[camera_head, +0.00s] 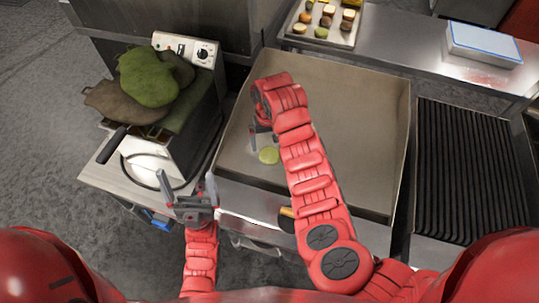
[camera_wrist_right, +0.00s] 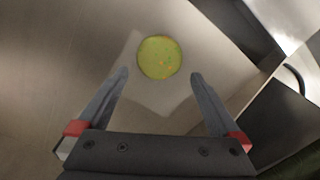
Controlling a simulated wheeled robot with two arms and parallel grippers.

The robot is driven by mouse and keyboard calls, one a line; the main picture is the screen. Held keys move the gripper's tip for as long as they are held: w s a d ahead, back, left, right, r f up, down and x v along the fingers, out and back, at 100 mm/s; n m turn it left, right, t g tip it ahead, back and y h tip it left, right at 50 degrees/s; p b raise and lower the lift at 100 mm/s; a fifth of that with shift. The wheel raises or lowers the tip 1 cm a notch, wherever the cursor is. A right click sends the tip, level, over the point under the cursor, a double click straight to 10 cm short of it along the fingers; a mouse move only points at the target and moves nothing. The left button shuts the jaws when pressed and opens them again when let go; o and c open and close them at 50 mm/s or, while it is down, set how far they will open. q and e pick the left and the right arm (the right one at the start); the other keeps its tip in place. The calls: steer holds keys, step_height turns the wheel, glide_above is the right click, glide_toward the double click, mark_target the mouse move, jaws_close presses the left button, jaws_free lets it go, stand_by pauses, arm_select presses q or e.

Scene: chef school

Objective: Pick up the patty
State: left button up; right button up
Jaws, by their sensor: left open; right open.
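The patty (camera_head: 269,155) is a small round yellow-green disc lying on the flat griddle (camera_head: 360,120), near its left side. In the right wrist view the patty (camera_wrist_right: 159,57) shows orange specks and lies on a pale square patch (camera_wrist_right: 130,75). My right gripper (camera_wrist_right: 159,82) is open and empty, with the patty just beyond its fingertips, between their lines. In the head view my right gripper (camera_head: 262,138) is partly hidden by its own arm, close to the patty. My left gripper (camera_head: 190,190) is open and empty, left of the griddle's front corner.
A fryer with green and brown cloth-like items (camera_head: 150,78) stands at the left. A tray of small food pieces (camera_head: 325,22) and a white-blue box (camera_head: 483,45) sit on the back counter. A ribbed black grill (camera_head: 470,165) is at the right. The griddle's right part is bare.

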mark_target(269, 152)
steer(key=f, duration=0.1)
steer(key=f+p, duration=0.2)
steer(key=shift+s+d+f, duration=0.1)
steer(key=shift+s+f, duration=0.15)
steer(key=shift+f, duration=0.15)
steer(key=shift+w+f, duration=0.1)
steer(key=shift+f, duration=0.15)
steer(key=c, duration=1.3)
steer(key=shift+o, duration=0.2)
steer(key=shift+w+r, duration=0.1)
steer(key=shift+r, duration=0.4)
step_height(269, 152, up, 4)
steer(key=shift+b, duration=1.15)
step_height(269, 152, up, 3)
steer(key=shift+r+p, duration=0.1)
steer(key=shift+p, duration=1.15)
steer(key=shift+r, duration=0.9)
